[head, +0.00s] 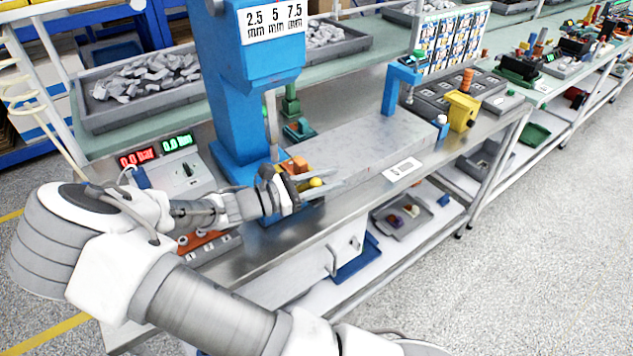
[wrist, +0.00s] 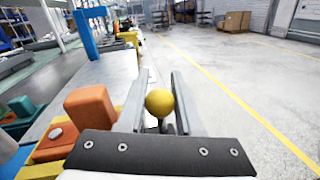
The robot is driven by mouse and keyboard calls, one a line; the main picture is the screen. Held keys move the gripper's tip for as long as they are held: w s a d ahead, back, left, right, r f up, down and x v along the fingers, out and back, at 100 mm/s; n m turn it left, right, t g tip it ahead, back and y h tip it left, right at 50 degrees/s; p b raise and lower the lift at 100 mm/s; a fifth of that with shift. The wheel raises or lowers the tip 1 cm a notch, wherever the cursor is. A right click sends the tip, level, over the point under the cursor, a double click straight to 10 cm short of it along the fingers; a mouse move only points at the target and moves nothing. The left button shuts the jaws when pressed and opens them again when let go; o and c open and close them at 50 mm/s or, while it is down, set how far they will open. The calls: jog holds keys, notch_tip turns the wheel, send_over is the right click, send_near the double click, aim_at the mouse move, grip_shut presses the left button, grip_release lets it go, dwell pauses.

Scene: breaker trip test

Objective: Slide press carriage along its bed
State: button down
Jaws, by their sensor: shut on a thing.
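The press carriage, with orange blocks (head: 296,165) on it, sits at the foot of the blue press (head: 240,85). The blocks also show in the wrist view (wrist: 90,108), left of my fingers. A yellow ball knob (head: 316,182) is at the carriage's front side. My gripper (head: 322,179) is shut on this knob. In the wrist view the knob (wrist: 159,103) lies between the two grey fingers. The long grey bed (head: 385,143) runs from the press to the right. My wrist and fingers hide part of the carriage.
A gauge box with red and green displays (head: 180,165) stands left of the press. The grey floor (wrist: 235,75) beyond the bench edge is clear.

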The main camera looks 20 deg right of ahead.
jog(key=w+d+p, duration=0.1)
jog(key=w+d, duration=0.1)
jog(key=d, duration=0.6)
jog(key=w+d, duration=0.2)
jog(key=d, duration=0.7)
jog(key=shift+w+d+p, duration=0.25)
jog(key=shift+w+p, duration=0.1)
jog(key=c, duration=0.9)
grip_release()
jog(key=shift+o, duration=0.2)
jog(key=a, duration=1.1)
jog(key=s+a, duration=0.1)
jog(key=a, duration=0.5)
jog(key=shift+s+a, duration=0.1)
jog(key=shift+a, duration=0.1)
